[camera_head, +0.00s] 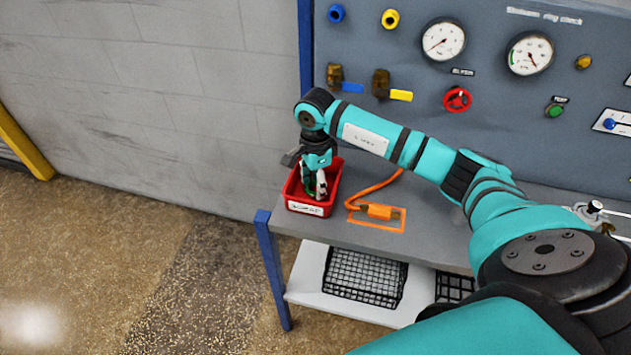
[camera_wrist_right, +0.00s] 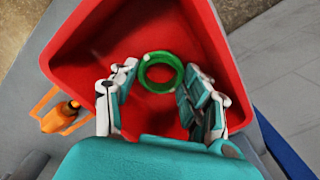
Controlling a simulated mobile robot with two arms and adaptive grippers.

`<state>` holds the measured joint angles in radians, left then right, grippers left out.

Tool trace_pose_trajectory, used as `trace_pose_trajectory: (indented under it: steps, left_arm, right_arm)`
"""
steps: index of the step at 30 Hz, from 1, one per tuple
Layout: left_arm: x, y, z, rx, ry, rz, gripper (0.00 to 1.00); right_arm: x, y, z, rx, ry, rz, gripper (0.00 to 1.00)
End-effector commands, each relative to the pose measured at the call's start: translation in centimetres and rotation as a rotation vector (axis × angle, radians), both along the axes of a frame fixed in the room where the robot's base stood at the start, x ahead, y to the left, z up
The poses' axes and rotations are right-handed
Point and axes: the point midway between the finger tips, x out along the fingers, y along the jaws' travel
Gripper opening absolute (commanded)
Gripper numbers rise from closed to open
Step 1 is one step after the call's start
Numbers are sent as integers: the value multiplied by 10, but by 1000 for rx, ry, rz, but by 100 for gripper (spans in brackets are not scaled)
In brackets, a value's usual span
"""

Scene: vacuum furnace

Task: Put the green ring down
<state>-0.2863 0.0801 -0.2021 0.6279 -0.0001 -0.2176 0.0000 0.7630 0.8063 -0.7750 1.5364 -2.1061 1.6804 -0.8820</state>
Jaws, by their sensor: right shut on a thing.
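A green ring (camera_wrist_right: 161,89) is between the fingers of my right gripper (camera_wrist_right: 162,92), which is shut on it. The ring is inside the red bin (camera_wrist_right: 205,35), above its bottom as far as I can tell; whether it touches the bottom is unclear. In the head view my right gripper (camera_head: 315,188) points down into the red bin (camera_head: 331,178), which stands at the left end of the grey bench. There the ring is mostly hidden by the fingers. My left gripper is in neither view.
An orange tool (camera_head: 380,211) with an orange cable lies inside an orange outline just right of the bin. The grey bench (camera_head: 425,210) is bare around it. A panel with gauges (camera_head: 443,40) and valves stands behind. Black wire baskets (camera_head: 362,277) sit on the lower shelf.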

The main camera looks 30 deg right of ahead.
Motion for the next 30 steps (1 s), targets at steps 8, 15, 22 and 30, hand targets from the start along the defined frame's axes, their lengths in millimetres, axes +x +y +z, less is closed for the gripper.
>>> trace_pose_trajectory:
  steps: [8, 15, 22, 30]
  left_arm:
    - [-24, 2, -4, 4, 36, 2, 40]
    - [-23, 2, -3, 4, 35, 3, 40]
    - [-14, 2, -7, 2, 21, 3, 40]
    - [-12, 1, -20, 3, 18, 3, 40]
  right_arm:
    - [0, 0, -2, 0, 0, 0, 71]
    - [0, 0, -2, 0, 0, 0, 71]
    - [1, 0, 18, 0, -5, 0, 71]
    - [1, 0, 76, -1, -6, 1, 71]
